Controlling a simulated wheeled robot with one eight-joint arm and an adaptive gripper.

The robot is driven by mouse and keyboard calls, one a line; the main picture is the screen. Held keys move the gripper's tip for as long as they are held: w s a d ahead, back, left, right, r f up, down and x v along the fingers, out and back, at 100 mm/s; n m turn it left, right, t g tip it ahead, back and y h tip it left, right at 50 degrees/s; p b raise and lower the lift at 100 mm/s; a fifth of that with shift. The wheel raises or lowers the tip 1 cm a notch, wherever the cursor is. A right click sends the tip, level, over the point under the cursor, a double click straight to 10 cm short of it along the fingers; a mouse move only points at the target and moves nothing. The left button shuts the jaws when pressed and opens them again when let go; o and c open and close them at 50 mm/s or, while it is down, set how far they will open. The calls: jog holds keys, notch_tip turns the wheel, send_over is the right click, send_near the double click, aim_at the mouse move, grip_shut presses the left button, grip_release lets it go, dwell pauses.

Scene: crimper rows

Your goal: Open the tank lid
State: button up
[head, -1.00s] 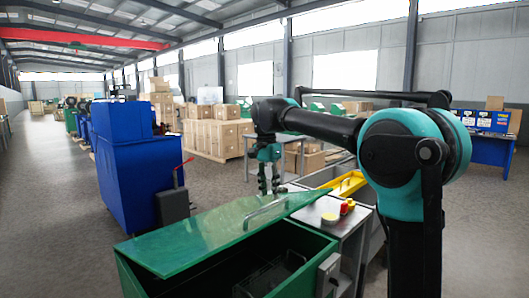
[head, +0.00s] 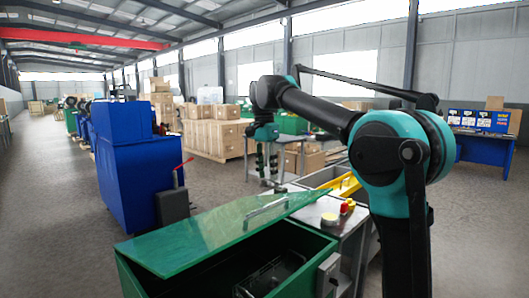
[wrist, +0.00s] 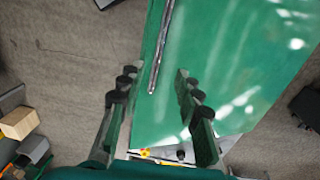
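The green tank (head: 150,285) stands at the bottom of the head view. Its green lid (head: 190,243) sits tilted and partly raised, with the dark inside and a wire basket (head: 270,275) showing beneath. A silver bar handle (head: 265,207) is fixed on top of the lid. My gripper (head: 267,178) points down above the handle end of the lid, apart from it. In the wrist view, my gripper (wrist: 156,75) is open and empty, its fingers spread. The handle (wrist: 161,48) shows between and beyond the fingertips, over the lid (wrist: 215,75).
A metal workbench (head: 343,225) with a red and yellow button box (head: 347,206) adjoins the tank on the right. A yellow bar (head: 345,186) lies behind it. A blue machine (head: 135,175) stands left. Wooden crates (head: 210,137) are behind. The left aisle floor is clear.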

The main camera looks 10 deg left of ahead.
notch_tip(320, 180, up, 6)
jog(key=shift+w+a, duration=0.3)
jog(key=shift+a, duration=0.1)
dwell(0.5)
jog(key=shift+r, duration=0.1)
